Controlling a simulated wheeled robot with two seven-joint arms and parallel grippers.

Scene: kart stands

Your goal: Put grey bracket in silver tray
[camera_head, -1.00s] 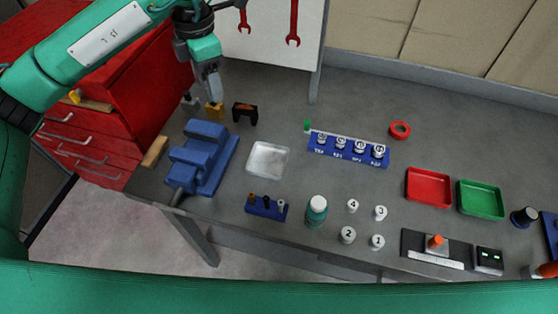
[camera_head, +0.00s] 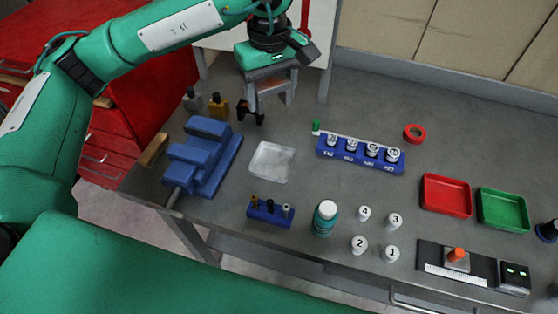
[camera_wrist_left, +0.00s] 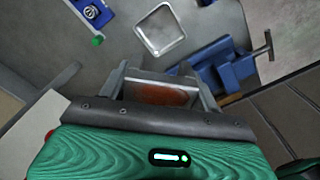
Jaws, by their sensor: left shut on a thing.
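My left gripper (camera_head: 271,94) is raised above the back of the bench, behind the silver tray. It is shut on a piece that I take to be the grey bracket (camera_head: 270,76). In the left wrist view the piece shows between the fingers as a grey edge with a rusty brown face (camera_wrist_left: 160,93). The fingers and gripper body hide part of it. The silver tray (camera_head: 272,162) is shallow, square and empty, right of the blue vise. It also shows in the left wrist view (camera_wrist_left: 161,28). My right gripper is not in view.
A blue vise (camera_head: 203,155) stands left of the tray. Two small bottles (camera_head: 218,106) and a dark arched stand (camera_head: 250,114) are behind it. A blue rack (camera_head: 270,212) is in front of the tray. A labelled blue holder (camera_head: 360,153) is to its right.

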